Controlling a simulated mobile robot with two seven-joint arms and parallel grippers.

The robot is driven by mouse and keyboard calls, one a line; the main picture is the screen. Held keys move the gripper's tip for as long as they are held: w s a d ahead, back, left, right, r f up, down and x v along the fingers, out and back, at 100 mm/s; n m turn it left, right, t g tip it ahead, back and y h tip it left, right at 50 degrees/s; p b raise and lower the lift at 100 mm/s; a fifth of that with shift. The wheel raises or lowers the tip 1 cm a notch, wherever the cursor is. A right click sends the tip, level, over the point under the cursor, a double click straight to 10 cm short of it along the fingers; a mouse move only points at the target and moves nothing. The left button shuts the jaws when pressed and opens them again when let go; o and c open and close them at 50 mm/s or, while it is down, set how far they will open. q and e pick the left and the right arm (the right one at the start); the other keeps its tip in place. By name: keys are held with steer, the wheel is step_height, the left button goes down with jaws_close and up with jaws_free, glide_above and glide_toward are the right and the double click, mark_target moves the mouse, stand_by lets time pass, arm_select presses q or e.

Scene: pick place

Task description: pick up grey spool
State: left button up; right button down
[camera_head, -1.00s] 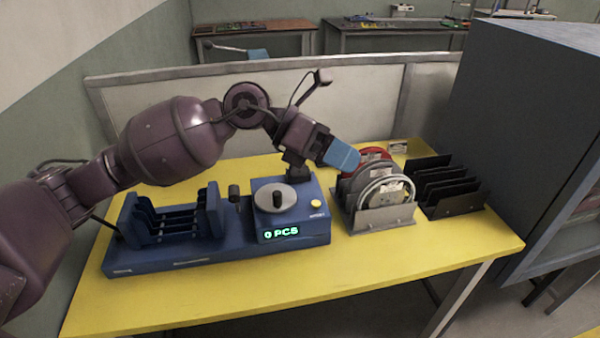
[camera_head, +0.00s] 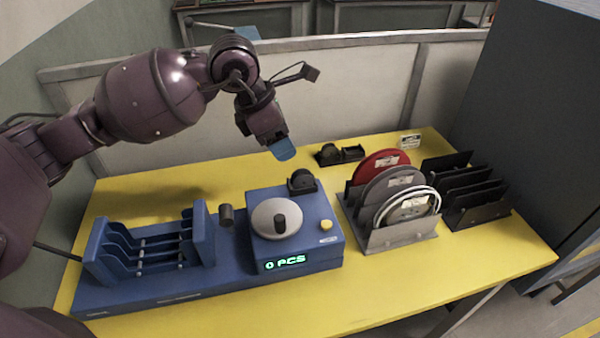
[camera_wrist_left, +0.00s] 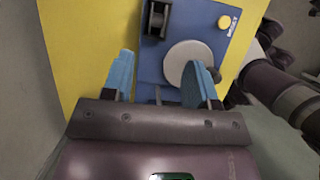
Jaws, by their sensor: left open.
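The grey spool (camera_head: 378,187) stands upright in the grey rack (camera_head: 402,236), between a red spool (camera_head: 368,164) behind it and a white-rimmed spool (camera_head: 424,208) in front. My left gripper (camera_head: 283,149) has blue fingertips and hangs above the table, behind the blue counting machine (camera_head: 338,238) and left of the rack. In the left wrist view my left gripper (camera_wrist_left: 160,80) is open and empty, with the blue machine and its round grey plate (camera_wrist_left: 190,62) beyond the fingers. The grey spool is not seen in the wrist view. My right gripper is not in view.
A black slotted rack (camera_head: 480,208) stands right of the spools. A small black device (camera_head: 340,153) sits at the back of the yellow table (camera_head: 440,272). A blue slotted holder (camera_head: 150,245) is at the left. A low partition (camera_head: 350,90) and a dark cabinet (camera_head: 545,130) bound the table.

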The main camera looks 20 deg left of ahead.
mark_target(301, 172)
arm_select(q)
steer(key=x, duration=0.4)
steer(key=shift+s, duration=0.1)
steer(key=shift+w+b+x, duration=0.1)
steer(key=shift+b+x, duration=0.25)
steer(key=shift+x, duration=1.15)
steer(key=shift+w+b+x, duration=0.15)
steer(key=shift+b+x, duration=0.2)
steer(key=shift+x, duration=1.2)
steer(key=shift+a+r, duration=0.1)
jaws_close()
